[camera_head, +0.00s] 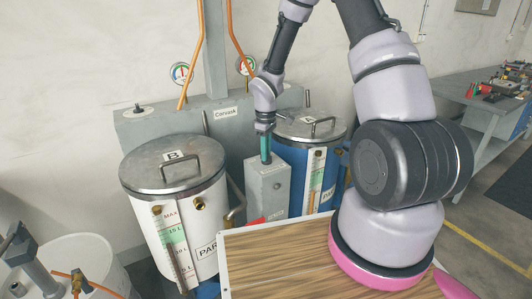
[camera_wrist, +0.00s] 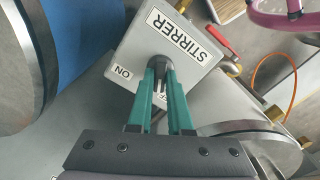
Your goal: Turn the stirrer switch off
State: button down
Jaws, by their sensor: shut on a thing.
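The stirrer switch box (camera_head: 268,192) is a grey upright box between the white tank and the blue tank. In the wrist view the box (camera_wrist: 208,62) carries the labels STIRRER and ON, and a partly hidden label by the fingers. The dark switch knob (camera_wrist: 158,64) sits on its top face. My gripper (camera_head: 266,160) points down onto the box top. In the wrist view the teal fingers of my gripper (camera_wrist: 160,72) are shut on the knob. They hide much of it, so its exact angle is hard to tell.
The white tank (camera_head: 175,220) marked B stands left of the box, the blue tank (camera_head: 298,165) right of it. Both have lids with raised handles. A wooden tabletop (camera_head: 275,262) lies in front, and a grey panel (camera_head: 150,130) with gauges stands behind.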

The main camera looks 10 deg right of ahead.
jog(key=c, duration=0.8)
grip_release()
jog(key=shift+c, duration=0.2)
jog(key=shift+r, duration=0.1)
notch_tip(320, 180, up, 11)
jog(key=shift+f, duration=0.2)
jog(key=shift+r, duration=0.1)
jog(key=s+d+r+m+t, duration=0.2)
jog(key=s+r+m, duration=0.15)
jog(key=r, duration=0.55)
jog(key=s+d+r+m+t, duration=0.1)
jog(key=s+d+r+m, duration=0.3)
jog(key=r, duration=0.5)
jog(key=s+r+m+t+y, duration=0.1)
jog(key=s+r+m+t, duration=0.1)
jog(key=s, duration=0.5)
jog(key=s+r+m+t+y, duration=0.1)
jog(key=s+r+m+t, duration=0.1)
jog(key=s+r+m, duration=0.2)
jog(key=s+r, duration=0.3)
jog(key=s, duration=0.1)
jog(key=shift+s+r, duration=0.15)
